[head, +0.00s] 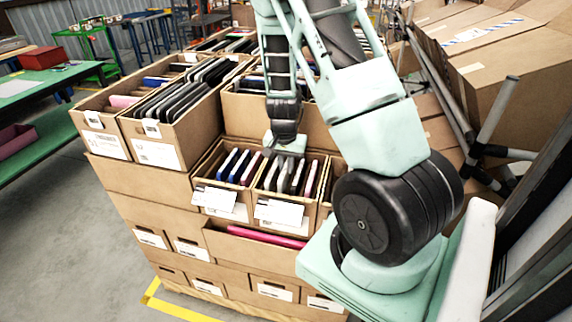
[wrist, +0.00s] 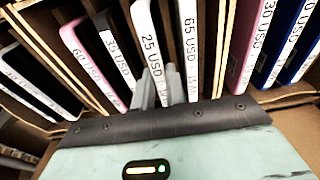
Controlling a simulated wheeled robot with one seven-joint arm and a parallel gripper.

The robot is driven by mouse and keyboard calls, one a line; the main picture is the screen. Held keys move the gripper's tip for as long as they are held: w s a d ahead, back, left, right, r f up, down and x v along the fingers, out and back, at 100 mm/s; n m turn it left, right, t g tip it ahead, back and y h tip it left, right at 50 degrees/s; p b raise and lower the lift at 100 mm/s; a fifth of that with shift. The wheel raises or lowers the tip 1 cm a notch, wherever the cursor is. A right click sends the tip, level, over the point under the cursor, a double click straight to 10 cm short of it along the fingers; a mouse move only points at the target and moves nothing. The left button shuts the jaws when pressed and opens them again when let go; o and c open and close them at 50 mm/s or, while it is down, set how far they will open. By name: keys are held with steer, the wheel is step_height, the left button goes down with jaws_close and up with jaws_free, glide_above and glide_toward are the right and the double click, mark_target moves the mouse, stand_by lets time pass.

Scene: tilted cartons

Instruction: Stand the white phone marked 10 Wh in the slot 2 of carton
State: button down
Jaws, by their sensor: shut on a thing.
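My gripper (head: 286,147) reaches down over the middle front carton (head: 283,213). In the wrist view its grey fingers (wrist: 162,88) close on the lower edge of a white phone (wrist: 147,40) that reads 25 USD. That phone is upright, slightly tilted, among other phones in the carton. A 10 Wh mark is not legible in either view. A white phone reading 65 USD (wrist: 189,45) stands to its right, a black one reading 35 USD (wrist: 117,48) and a pink one reading 60 USD (wrist: 88,60) to its left. Slot numbers are not readable.
The carton beside it (head: 221,208) holds blue, white and pink phones; cardboard walls separate the cartons. Taller cartons with dark devices (head: 152,155) stand at the left. A pink item (head: 266,237) lies in a lower carton. Large boxes (head: 520,65) lean at the right.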

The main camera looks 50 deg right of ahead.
steer(key=shift+f, duration=0.25)
stand_by(0.7)
steer(key=c, duration=1.3)
jaws_free()
steer(key=shift+c, duration=0.2)
steer(key=shift+r, duration=0.1)
step_height(320, 180, up, 26)
steer(key=a+p, duration=0.2)
steer(key=p, duration=0.8)
steer(key=shift+s, duration=0.4)
